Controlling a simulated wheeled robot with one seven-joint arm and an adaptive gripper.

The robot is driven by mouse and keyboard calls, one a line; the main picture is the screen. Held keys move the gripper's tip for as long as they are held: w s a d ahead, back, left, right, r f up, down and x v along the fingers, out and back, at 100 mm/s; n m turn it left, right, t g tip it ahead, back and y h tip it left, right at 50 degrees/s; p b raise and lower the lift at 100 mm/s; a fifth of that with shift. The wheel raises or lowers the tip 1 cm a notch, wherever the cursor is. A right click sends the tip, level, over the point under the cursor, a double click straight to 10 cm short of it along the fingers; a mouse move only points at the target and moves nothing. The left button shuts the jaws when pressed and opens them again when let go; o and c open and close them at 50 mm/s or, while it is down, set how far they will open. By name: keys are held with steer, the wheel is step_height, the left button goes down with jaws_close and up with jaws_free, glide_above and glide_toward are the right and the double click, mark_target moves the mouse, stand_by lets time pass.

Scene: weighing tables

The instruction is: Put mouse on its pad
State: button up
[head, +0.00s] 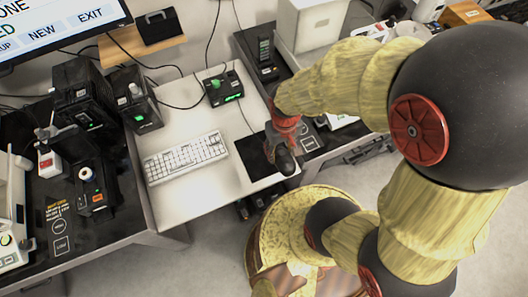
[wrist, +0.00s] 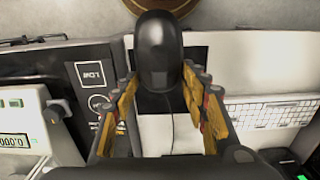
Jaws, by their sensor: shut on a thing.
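The black mouse (head: 286,162) is held in my gripper (head: 281,146) in the head view, at the right edge of the black pad (head: 256,160). The pad lies flat on the white table, right of the keyboard, and my gripper hides part of it. In the wrist view the dark, rounded mouse (wrist: 162,45) sits between the two yellow fingers of my gripper (wrist: 160,85). The pad (wrist: 200,55) shows partly behind the mouse there. I cannot tell how high the mouse is above the table.
A white keyboard (head: 186,158) lies left of the pad. Dark side tables with devices flank the white table (head: 200,200). A cable runs on the white surface near the pad.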

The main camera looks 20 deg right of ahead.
steer(key=shift+w+a+f, duration=0.1)
steer(key=shift+w+f, duration=0.1)
steer(key=shift+f, duration=0.1)
steer(key=w+f+b, duration=0.3)
steer(key=w, duration=0.4)
steer(key=b, duration=0.2)
glide_above(259, 142)
steer(key=f, duration=0.5)
steer(key=shift+s+f, duration=0.35)
steer(key=shift+s, duration=0.05)
steer(key=shift+w+f, duration=0.2)
steer(key=shift+f, duration=0.05)
steer(key=f+b, duration=0.2)
steer(key=f, duration=0.1)
steer(key=shift+w+f, duration=0.2)
steer(key=shift+f, duration=0.05)
steer(key=shift+r, duration=0.1)
